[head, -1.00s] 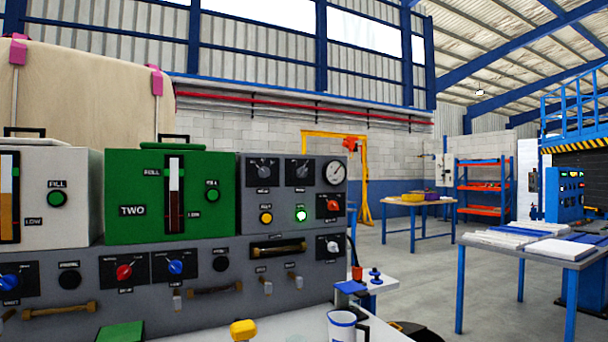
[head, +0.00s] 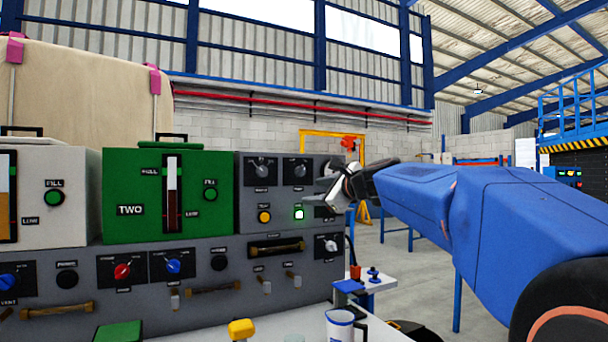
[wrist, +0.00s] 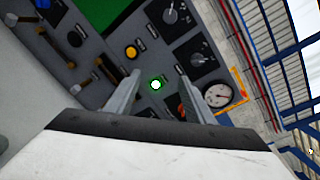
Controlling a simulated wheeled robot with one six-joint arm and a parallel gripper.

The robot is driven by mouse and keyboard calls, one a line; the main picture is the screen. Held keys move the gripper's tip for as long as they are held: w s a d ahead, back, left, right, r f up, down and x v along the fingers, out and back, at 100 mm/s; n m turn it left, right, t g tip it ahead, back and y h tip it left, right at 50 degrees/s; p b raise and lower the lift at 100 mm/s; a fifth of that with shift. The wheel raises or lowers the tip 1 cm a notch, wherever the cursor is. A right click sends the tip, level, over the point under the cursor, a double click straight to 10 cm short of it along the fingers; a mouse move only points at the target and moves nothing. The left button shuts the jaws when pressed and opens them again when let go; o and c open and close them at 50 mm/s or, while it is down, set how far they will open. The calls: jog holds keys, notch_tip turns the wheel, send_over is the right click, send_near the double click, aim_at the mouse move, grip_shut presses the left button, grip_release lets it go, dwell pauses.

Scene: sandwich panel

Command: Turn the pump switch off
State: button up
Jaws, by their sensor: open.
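The grey control panel (head: 290,222) carries several knobs and lights. Its labels are too small to read, so I cannot tell which one is the pump switch. A lit green light (head: 299,213) and a yellow light (head: 264,217) show on its upper right block. My gripper (head: 326,188) is in front of that block's right edge and hides most of the red knob there. In the wrist view my gripper (wrist: 158,75) is open and empty. The green light (wrist: 155,84) shows between its fingers, and part of the orange-red knob (wrist: 174,106) shows near the right finger.
Two black knobs (head: 262,171) are on the upper block, and a round gauge (wrist: 219,96) is beside my right finger. A white knob (head: 331,245) sits lower. A green box (head: 133,190) stands left. A mug (head: 340,327) is on the white table below.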

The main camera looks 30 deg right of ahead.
jog(key=w+d+r+m+t+h, duration=0.1)
jog(key=w+d+r+m, duration=0.1)
jog(key=d+r+m, duration=0.3)
jog(key=n, duration=0.1)
send_near(303, 172)
jog(key=w, duration=0.9)
jog(key=shift+w+f, duration=0.15)
jog(key=shift+w, duration=0.05)
jog(key=c, duration=1.1)
